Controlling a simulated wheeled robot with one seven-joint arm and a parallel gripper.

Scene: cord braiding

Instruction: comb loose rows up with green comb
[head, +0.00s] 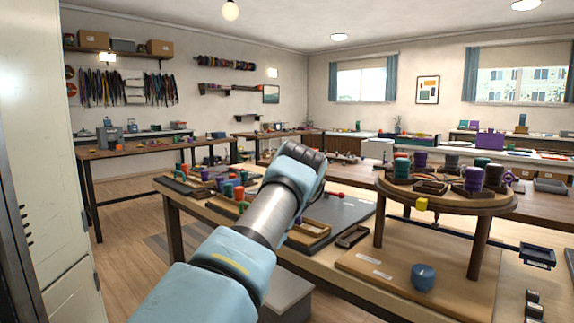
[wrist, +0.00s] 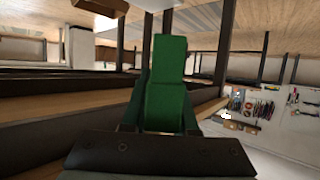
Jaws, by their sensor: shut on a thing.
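A blue round thing (head: 423,277) sits on the stand's wooden base (head: 385,268). The workbench (head: 320,263) holds trays and several coloured spools (head: 228,190) left of and behind my arm. A pale cabinet (head: 40,160) stands close at the left. Open floor (head: 125,220) lies beyond it.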

